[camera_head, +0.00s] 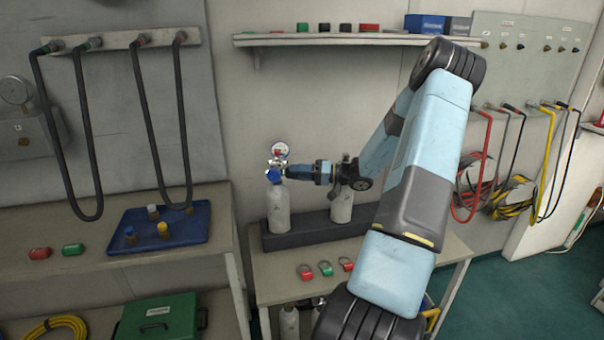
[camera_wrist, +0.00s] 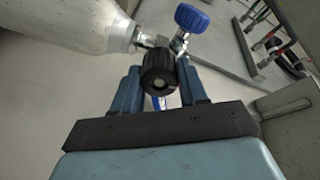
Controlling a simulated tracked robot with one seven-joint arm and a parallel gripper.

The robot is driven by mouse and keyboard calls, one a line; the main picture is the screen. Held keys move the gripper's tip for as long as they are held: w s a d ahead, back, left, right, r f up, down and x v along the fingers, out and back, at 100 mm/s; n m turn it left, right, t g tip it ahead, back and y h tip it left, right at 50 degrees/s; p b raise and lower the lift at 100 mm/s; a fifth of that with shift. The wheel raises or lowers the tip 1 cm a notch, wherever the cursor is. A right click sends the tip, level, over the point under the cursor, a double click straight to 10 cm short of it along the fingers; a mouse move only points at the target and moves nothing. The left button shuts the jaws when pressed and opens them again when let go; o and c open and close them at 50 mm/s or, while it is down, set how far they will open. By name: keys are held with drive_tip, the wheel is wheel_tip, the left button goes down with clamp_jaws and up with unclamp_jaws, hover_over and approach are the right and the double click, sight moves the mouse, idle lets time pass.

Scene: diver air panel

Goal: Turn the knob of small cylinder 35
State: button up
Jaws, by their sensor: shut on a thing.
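A white cylinder (camera_head: 278,208) stands upright at the left of the dark rack (camera_head: 313,228), with a round gauge (camera_head: 280,150) and a blue knob (camera_head: 274,175) on its valve. Its number is not readable. My gripper (camera_head: 290,170) reaches it from the right at valve height. In the wrist view, the cylinder (camera_wrist: 75,25) lies at upper left and the blue knob (camera_wrist: 190,17) at upper right. A black knob (camera_wrist: 159,72) on the valve sits between my two fingers (camera_wrist: 161,80), which are shut on it. The fingers are clear of the blue knob.
A second white cylinder (camera_head: 342,207) stands in the rack to the right, partly behind my wrist. Several coloured tags (camera_head: 325,268) lie on the table in front. A blue tray (camera_head: 185,236) is on the left bench. A shelf (camera_head: 340,40) runs above.

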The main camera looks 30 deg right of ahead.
drive_tip(key=shift+m, duration=0.4)
drive_tip(key=m, duration=0.3)
drive_tip(key=shift+m, duration=0.3)
drive_tip(key=m, duration=0.4)
drive_tip(key=shift+f+g, duration=0.15)
drive_tip(key=shift+g, duration=0.15)
drive_tip(key=m, duration=0.4)
drive_tip(key=shift+m, duration=0.3)
drive_tip(key=shift+f+m+g, duration=0.15)
drive_tip(key=shift+m+g, duration=0.35)
drive_tip(key=shift+m, duration=1.4)
drive_tip(key=o, duration=1.1)
